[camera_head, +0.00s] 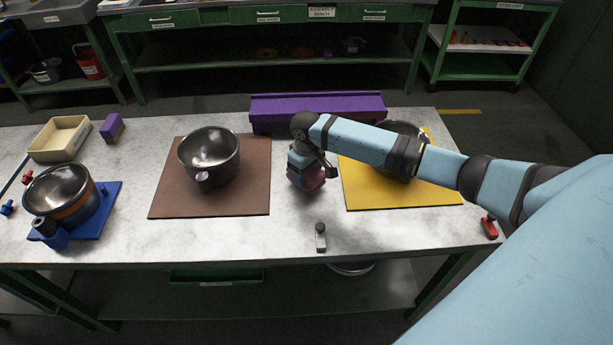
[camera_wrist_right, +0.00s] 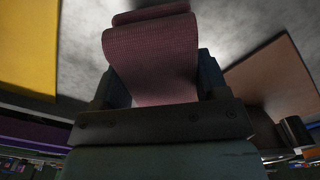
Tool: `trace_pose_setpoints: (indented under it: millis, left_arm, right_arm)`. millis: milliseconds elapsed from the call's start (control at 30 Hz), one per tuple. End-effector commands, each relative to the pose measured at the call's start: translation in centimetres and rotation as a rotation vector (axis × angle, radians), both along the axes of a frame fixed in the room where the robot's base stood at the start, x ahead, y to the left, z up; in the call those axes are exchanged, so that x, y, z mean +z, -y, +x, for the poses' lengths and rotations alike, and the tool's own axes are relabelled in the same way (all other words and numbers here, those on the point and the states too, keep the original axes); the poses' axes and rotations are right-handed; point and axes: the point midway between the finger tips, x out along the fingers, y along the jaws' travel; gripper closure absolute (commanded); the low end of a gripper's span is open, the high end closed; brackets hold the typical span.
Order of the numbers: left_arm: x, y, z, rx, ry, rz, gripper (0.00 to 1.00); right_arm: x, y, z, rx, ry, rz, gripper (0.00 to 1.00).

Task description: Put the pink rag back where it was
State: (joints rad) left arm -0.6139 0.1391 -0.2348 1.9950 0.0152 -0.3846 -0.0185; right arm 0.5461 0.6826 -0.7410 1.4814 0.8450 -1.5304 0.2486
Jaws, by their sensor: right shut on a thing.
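The pink rag (camera_wrist_right: 155,55) is held between the fingers of my right gripper (camera_wrist_right: 157,100) and fills the middle of the right wrist view. In the head view my right gripper (camera_head: 306,175) points down over the bare table between the brown mat and the yellow mat. The pink rag (camera_head: 314,180) shows there as a small pink patch at the fingers. I cannot tell whether the rag touches the table. My left gripper is not in view.
A steel pot (camera_head: 209,152) stands on the brown mat (camera_head: 165,200). Another pot (camera_head: 405,132), partly behind my right arm, is on the yellow mat (camera_head: 400,195). A purple rack (camera_head: 350,106) stands behind. A small grey-topped object (camera_head: 320,238) is near the front edge.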

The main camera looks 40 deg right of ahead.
Motion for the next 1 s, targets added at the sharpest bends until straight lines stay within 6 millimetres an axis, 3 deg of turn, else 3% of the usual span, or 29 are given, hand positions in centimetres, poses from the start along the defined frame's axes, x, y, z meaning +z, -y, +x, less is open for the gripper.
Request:
trace_pose_setpoints:
  millis: [133,500,533,600,1000]
  left_arm:
    - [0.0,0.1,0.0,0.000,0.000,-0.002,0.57]
    - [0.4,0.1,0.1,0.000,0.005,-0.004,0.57]
    - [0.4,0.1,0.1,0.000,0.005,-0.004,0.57]
    - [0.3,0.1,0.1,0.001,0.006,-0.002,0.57]
    - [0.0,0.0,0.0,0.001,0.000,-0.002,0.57]
  right_arm:
    - [-1.9,0.0,0.0,0.000,0.000,0.001,0.63]
    - [-2.3,0.0,0.0,0.000,-0.001,0.001,0.63]
    - [-2.3,0.0,0.0,0.000,0.000,0.000,0.26]
    - [-2.2,0.0,0.0,0.000,0.000,0.000,0.10]
    - [-1.4,0.0,0.0,0.000,0.002,0.000,0.07]
